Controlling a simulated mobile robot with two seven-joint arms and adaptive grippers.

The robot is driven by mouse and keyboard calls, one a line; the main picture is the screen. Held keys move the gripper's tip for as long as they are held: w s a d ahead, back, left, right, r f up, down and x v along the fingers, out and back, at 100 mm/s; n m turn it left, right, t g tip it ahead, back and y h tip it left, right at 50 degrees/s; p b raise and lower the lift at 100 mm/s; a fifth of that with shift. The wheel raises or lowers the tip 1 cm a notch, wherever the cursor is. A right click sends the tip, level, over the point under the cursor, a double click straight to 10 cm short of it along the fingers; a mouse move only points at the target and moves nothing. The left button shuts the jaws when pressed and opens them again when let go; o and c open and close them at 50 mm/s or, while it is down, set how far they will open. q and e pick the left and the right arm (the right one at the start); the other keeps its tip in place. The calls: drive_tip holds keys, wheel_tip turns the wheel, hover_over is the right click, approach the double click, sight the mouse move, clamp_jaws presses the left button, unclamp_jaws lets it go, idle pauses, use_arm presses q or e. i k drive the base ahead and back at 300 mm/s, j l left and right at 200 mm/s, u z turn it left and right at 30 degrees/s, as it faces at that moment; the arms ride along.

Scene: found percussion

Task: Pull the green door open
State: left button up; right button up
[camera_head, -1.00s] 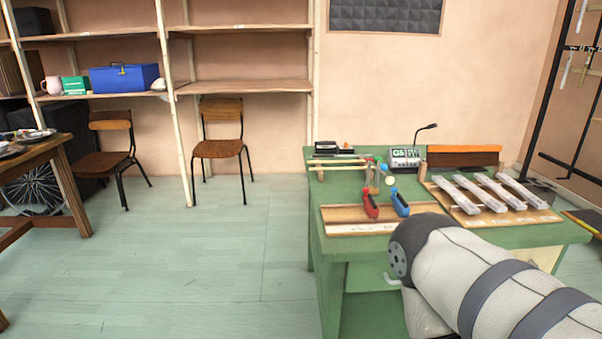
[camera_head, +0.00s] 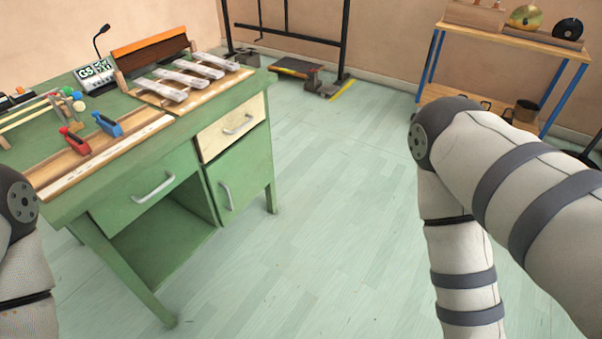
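The green door (camera_head: 240,176) is on the right side of the green desk's front, below a cream drawer (camera_head: 231,127). It looks shut, flush with the desk front. Its silver handle (camera_head: 226,196) is upright near the door's left edge. My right arm comes in from the right and bends down over the open floor, well apart from the door. Part of my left arm shows at the left edge, in front of the desk's left end. Neither gripper is in the picture.
The green desk (camera_head: 128,204) has a green drawer (camera_head: 150,188) and an open space below it. Metal bars, clamps and a small device lie on top. The floor (camera_head: 320,210) right of the desk is clear. A shelf with blue legs (camera_head: 520,45) stands at the back right.

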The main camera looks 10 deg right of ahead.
sight(235, 177)
drive_tip(key=i+l, duration=0.25)
drive_tip(key=l, duration=0.15)
drive_tip(key=i+l+z, duration=0.1)
drive_tip(key=l, duration=0.3)
drive_tip(key=i+l, duration=0.35)
drive_tip(key=z, duration=0.05)
